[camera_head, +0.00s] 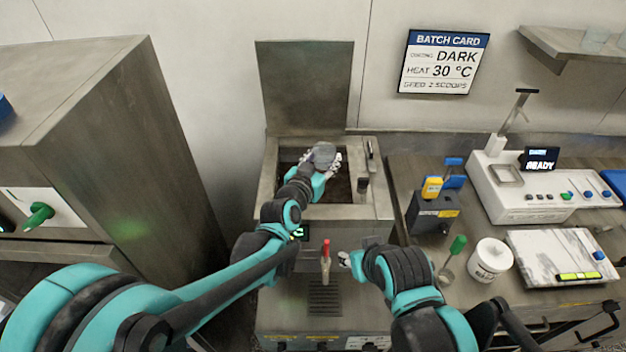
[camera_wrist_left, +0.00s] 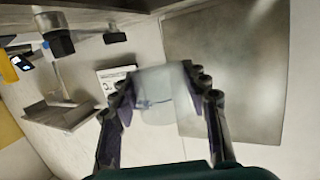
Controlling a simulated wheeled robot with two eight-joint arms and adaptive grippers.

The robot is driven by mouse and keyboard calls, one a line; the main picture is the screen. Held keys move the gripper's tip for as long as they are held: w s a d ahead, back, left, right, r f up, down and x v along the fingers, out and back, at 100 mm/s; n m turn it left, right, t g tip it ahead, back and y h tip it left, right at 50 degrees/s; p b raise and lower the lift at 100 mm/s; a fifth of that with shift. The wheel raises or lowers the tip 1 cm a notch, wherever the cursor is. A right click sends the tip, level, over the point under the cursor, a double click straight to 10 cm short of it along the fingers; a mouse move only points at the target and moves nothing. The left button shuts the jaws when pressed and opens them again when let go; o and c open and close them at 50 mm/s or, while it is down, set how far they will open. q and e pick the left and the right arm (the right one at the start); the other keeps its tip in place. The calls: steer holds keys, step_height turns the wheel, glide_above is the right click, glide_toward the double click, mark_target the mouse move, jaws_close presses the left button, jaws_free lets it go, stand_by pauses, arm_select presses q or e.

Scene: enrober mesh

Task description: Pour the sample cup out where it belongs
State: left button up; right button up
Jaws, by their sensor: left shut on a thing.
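The sample cup (camera_head: 323,154) is a small translucent grey cup in my left gripper (camera_head: 320,164), above the open tank (camera_head: 270,190) of the machine. The tank has a dark inside. In the left wrist view the cup (camera_wrist_left: 163,90) sits between the two fingers of the left gripper (camera_wrist_left: 163,105), which is shut on it. What the cup holds, and its exact tilt, I cannot tell. My right gripper (camera_head: 346,259) is low in front of the machine, right of the red-handled tap (camera_head: 326,252); its fingers are too small to judge.
The tank's lid (camera_head: 305,85) stands open behind it. A batch card (camera_head: 444,62) reads DARK, 30 °C. On the right bench are a white instrument (camera_head: 520,200), a white tub (camera_head: 490,260), a green-handled scoop (camera_head: 457,246) and a marble slab (camera_head: 550,250). A tall steel cabinet (camera_head: 110,150) stands left.

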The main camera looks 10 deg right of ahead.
mark_target(324, 144)
arm_select(q)
steer(key=shift+r, duration=0.1)
stand_by(0.5)
step_height(324, 144, up, 5)
steer(key=p, duration=0.4)
stand_by(0.4)
